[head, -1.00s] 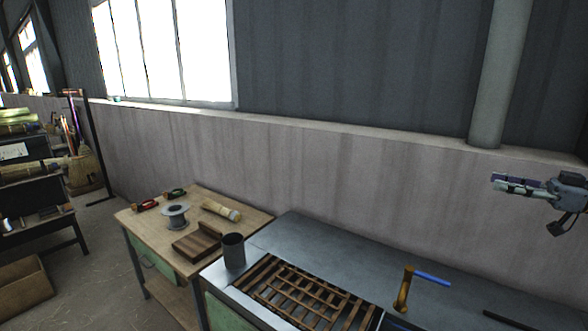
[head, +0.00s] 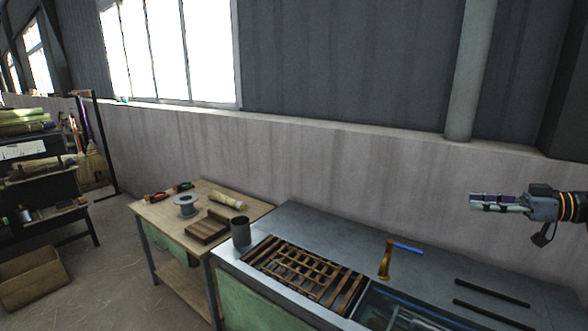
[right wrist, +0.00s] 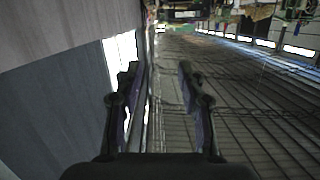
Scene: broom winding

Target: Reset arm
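My right gripper (head: 476,203) is at the right of the head view, raised in front of the pale wall and above the metal counter. Its fingers point left and touch nothing. In the right wrist view my right gripper (right wrist: 158,78) shows two dark fingers well apart with nothing between them. My left gripper is in neither view.
The metal counter (head: 315,222) holds a slatted wooden rack (head: 300,272), a dark cup (head: 240,231), a brass tap (head: 386,262) with a blue handle and a sink basin. A wooden table (head: 165,212) with a spool (head: 186,206) adjoins it. Shelves (head: 35,170) stand left.

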